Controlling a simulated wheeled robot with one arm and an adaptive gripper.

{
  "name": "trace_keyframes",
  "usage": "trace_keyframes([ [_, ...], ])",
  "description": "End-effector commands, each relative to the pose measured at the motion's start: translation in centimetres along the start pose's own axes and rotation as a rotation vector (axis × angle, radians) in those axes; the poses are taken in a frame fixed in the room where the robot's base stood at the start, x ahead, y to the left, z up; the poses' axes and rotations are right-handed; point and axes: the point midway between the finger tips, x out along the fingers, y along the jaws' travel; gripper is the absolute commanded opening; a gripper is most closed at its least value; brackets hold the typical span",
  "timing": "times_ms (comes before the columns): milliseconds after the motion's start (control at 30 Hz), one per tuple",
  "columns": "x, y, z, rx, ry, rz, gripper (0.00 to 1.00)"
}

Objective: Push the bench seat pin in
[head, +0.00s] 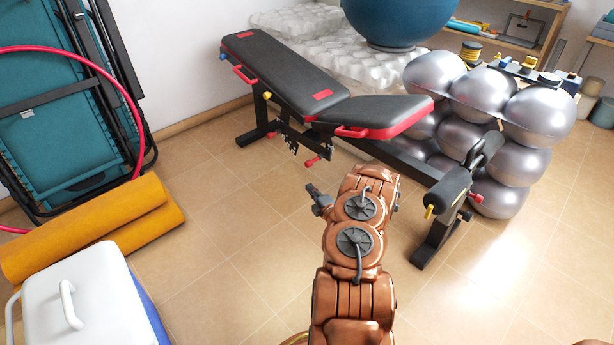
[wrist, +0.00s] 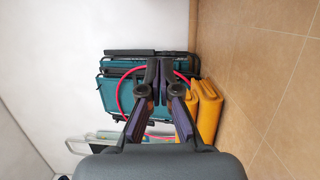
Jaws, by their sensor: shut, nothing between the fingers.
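The black bench (head: 290,75) with red trim stands across the middle of the head view, its seat pad (head: 375,112) tilted up toward the right. A red-tipped pin (head: 314,161) sticks out below the joint between the pads. Another red knob (head: 477,198) and a yellow knob (head: 429,211) are near the front leg. I cannot tell for sure which is the seat pin. My gripper (head: 314,191) is shut and empty, apart from the bench, in front of and below the red-tipped pin. In the wrist view my gripper (wrist: 158,68) points away from the bench, which is not seen there.
Silver balls (head: 520,115) are stacked right behind the bench, with a blue ball (head: 395,20) further back. Folded teal loungers (head: 65,110), a pink hoop (head: 130,95), yellow rolls (head: 90,235) and a white cooler (head: 95,300) fill the left. Tiled floor between is clear.

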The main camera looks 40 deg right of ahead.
Motion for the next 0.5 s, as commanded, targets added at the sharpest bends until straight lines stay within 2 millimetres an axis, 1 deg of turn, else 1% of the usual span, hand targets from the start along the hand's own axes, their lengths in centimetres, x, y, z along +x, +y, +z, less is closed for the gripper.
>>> trace_keyframes([
  [67, 0.1, -0.3, 0.1, -0.005, 0.0, 0.006, 0.0],
  [167, 0.8, -0.3, 0.1, -0.007, 0.001, 0.009, 0.0],
  [267, 2.2, -0.3, 0.0, -0.008, 0.002, 0.011, 0.0],
  [500, 6.5, -0.3, 0.0, -0.008, 0.002, 0.01, 0.0],
])
